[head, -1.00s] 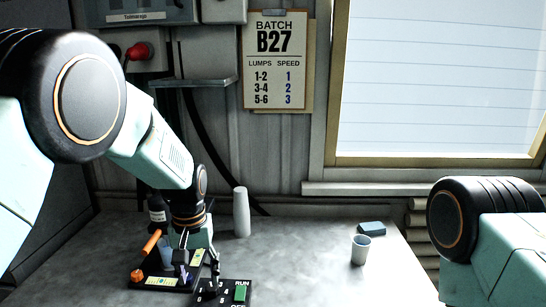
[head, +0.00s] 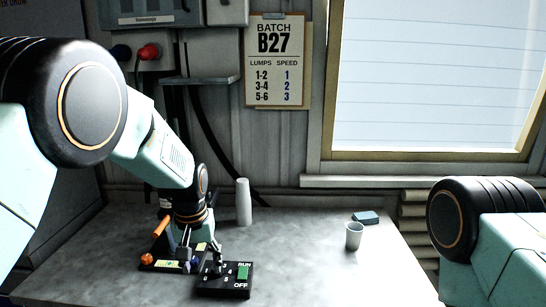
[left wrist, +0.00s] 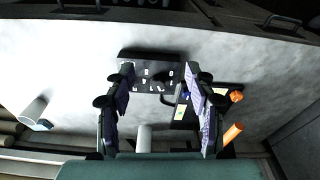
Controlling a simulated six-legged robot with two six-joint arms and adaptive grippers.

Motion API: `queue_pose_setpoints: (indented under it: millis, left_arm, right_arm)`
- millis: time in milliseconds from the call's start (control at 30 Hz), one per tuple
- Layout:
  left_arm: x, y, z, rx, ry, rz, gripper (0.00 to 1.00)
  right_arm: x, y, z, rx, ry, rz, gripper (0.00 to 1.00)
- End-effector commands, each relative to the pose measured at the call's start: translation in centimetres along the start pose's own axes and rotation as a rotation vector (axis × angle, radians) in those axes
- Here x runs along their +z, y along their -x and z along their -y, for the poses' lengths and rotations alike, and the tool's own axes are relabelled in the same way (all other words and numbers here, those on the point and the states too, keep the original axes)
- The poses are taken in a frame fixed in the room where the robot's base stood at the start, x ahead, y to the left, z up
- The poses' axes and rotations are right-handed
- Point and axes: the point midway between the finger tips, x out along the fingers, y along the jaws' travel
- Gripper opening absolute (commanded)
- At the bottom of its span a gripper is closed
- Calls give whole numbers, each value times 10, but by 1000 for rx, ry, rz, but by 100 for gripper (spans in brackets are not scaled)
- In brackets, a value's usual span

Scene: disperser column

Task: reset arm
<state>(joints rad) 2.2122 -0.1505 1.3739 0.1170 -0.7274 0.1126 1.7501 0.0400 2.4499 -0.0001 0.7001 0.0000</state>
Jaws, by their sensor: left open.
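My left arm reaches in from the left in the head view.
A black tray (head: 160,265) with an orange-handled tool (head: 161,226) lies left of the box. A white cylinder (head: 243,202), a cup (head: 354,236) and a blue block (head: 366,217) stand farther back. The bench's (head: 310,270) middle and right front are clear.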

Motion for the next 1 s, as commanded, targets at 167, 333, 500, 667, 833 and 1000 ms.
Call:
queue_pose_setpoints:
  millis: [167, 333, 500, 667, 833, 1000]
  left_arm:
    - [-9, -13, 4, -1, -18, -93, 55]
    - [-3, -37, 14, -6, -36, -178, 55]
    - [38, -103, 34, -13, -54, -240, 55]
    - [110, -177, 55, -17, -71, -258, 55]
    - [202, -239, 72, -12, -80, -229, 55]
    - [302, -286, 84, -4, -73, -142, 55]
  right_arm:
    - [0, 0, 0, 0, 0, 0, 40]
    - [0, -3, 0, 0, 0, 0, 40]
    - [0, -24, 0, 0, 0, 0, 40]
    - [0, -54, 0, 0, 0, 0, 40]
    - [0, -87, -1, 0, 0, 1, 40]
    - [0, -123, -1, 0, 0, 0, 40]
